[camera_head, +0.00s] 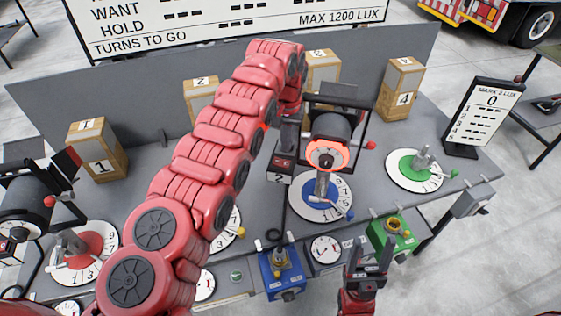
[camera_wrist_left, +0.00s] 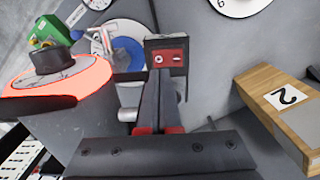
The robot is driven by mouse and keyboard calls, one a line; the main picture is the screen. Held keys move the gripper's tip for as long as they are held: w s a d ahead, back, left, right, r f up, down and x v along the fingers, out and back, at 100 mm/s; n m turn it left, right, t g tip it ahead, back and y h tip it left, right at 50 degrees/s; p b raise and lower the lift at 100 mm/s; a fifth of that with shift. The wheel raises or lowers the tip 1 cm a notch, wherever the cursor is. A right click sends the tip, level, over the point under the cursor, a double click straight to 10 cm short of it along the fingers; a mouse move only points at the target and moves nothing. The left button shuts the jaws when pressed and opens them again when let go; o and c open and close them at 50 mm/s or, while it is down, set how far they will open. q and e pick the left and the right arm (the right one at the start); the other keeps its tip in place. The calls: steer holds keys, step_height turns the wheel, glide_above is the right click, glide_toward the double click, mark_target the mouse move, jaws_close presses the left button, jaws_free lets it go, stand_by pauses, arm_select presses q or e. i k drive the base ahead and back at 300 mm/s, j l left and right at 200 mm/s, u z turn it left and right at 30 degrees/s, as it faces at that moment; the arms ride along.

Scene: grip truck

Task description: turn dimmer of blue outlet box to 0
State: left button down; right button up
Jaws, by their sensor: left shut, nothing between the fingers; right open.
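My left gripper (camera_head: 287,145) is shut and empty, pointing down behind the blue turntable, well away from the blue box. In the left wrist view its fingers (camera_wrist_left: 163,85) reach close to a small box with a red rocker switch (camera_wrist_left: 167,57); I cannot tell whether they touch. My right gripper (camera_head: 369,262) is open and empty, to the right of the blue box, beyond a round gauge.
A lamp (camera_head: 332,125) with an orange-lit ring stands over the blue turntable (camera_head: 305,207). A green outlet box (camera_head: 381,236) is at the front edge, right of the blue one. Numbered wooden blocks, including block 4 (camera_head: 400,88), line the back. My left arm hides much of the table's middle.

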mark_target(289, 296)
steer(key=k, duration=1)
